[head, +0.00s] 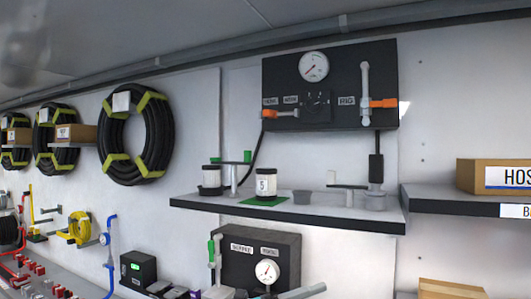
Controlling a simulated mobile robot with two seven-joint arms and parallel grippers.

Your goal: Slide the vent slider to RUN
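I cannot pick out the vent slider or a RUN marking for certain; the small labels are mostly too blurred to read. A black wall panel (335,90) carries a round gauge (313,66), a small orange handle (282,113) at left, and a larger orange handle (384,103) beside a RIG label (346,100). A lower black box (258,255) has a second gauge (267,271), two small labels and a green-handled valve (211,249) at its left. Neither of my grippers is in view.
Coiled black hoses (137,135) hang at left. A cardboard box (497,174) stands on a right shelf.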

